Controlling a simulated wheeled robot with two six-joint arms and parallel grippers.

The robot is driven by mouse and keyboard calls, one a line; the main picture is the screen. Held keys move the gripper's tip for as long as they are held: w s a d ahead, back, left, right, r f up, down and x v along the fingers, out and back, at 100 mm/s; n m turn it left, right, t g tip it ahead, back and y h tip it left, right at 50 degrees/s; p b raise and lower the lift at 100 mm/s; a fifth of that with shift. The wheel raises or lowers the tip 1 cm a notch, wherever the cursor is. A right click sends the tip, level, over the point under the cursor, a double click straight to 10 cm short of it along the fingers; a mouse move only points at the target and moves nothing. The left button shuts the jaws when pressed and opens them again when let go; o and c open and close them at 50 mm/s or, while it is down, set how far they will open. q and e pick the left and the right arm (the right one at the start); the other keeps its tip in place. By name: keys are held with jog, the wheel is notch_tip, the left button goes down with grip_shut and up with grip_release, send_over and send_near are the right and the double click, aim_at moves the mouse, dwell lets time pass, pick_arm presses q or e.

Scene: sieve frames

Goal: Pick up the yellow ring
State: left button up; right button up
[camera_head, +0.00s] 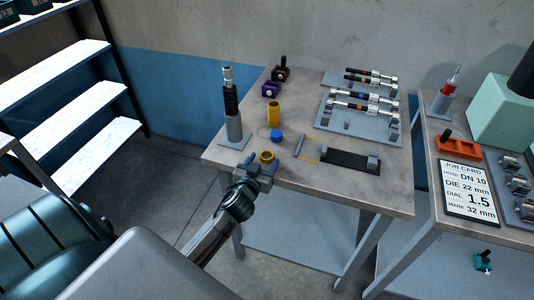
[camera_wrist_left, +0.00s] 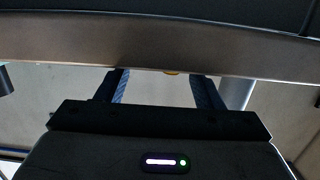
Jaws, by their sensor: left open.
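The yellow ring (camera_head: 267,156) lies near the front left edge of the grey table. My left gripper (camera_head: 258,169) is open and empty at that edge, just on the near side of the ring, and overlaps the ring's lower part in the head view. In the left wrist view my open left gripper (camera_wrist_left: 162,80) points at the table's edge. A small yellow patch (camera_wrist_left: 171,72), probably the ring, shows between its fingers above that edge; most of it is hidden. My right gripper is not in view.
On the table (camera_head: 355,195), a yellow ribbed cylinder (camera_head: 273,113) and a blue cap (camera_head: 277,135) stand behind the ring. A grey stand with a black tool (camera_head: 232,105) is to the left. A black strip (camera_head: 345,159) lies to the right. The front right tabletop is clear.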

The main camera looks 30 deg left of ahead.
pick_arm(q)
jog(key=shift+x, duration=1.3)
jog(key=shift+c, duration=0.9)
jog(key=c, duration=0.9)
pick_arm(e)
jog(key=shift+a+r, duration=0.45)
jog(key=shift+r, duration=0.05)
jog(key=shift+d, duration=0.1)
